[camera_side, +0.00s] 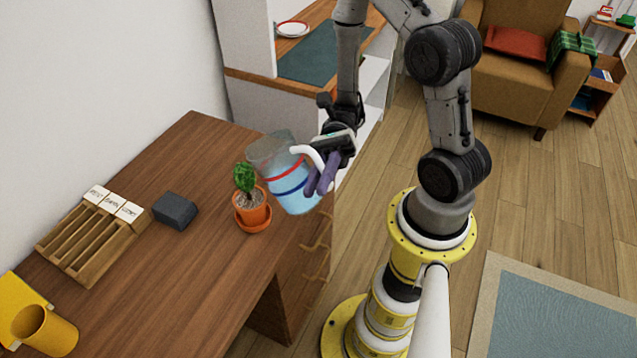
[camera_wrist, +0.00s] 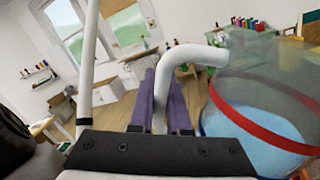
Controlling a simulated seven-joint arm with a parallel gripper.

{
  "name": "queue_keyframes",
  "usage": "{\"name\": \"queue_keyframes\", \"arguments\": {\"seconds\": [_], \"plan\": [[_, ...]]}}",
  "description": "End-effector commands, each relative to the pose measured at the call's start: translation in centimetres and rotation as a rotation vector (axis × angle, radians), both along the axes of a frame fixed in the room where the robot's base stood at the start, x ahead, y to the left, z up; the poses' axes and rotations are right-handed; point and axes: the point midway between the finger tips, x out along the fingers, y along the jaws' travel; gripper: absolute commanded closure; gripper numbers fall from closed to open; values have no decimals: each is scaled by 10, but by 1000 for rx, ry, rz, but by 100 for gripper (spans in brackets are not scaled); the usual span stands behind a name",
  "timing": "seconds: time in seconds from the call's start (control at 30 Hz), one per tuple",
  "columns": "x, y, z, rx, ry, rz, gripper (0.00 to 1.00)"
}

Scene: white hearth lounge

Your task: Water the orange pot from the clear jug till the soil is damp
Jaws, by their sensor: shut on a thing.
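The clear jug (camera_side: 287,178) has a red band, a blue band and a white handle, and holds pale blue water. My gripper (camera_side: 322,174) is shut on its handle, with purple fingers around the white bar. The jug is tilted a little, beside and above the right edge of the desk. In the wrist view the jug (camera_wrist: 262,115) fills the right side, and my gripper (camera_wrist: 165,95) shows at the handle. The orange pot (camera_side: 251,208) stands on an orange saucer, just left of the jug, with a green plant and greyish-brown soil. No stream of water shows.
A dark grey block (camera_side: 175,211), a wooden slotted rack (camera_side: 92,238) with labelled cards and a yellow mug (camera_side: 45,331) stand on the brown desk (camera_side: 190,290). The desk is clear in front of the pot. A cabinet (camera_side: 250,85) stands behind.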

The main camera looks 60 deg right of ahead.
Motion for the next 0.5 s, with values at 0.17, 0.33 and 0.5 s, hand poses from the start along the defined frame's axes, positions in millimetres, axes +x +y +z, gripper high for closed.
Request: {"name": "queue_keyframes", "arguments": {"seconds": [0.17,0.33,0.5], "plan": [[1,0,6,2,31,-1,100],[1,0,11,2,64,0,100],[2,0,16,1,97,0,100]]}}
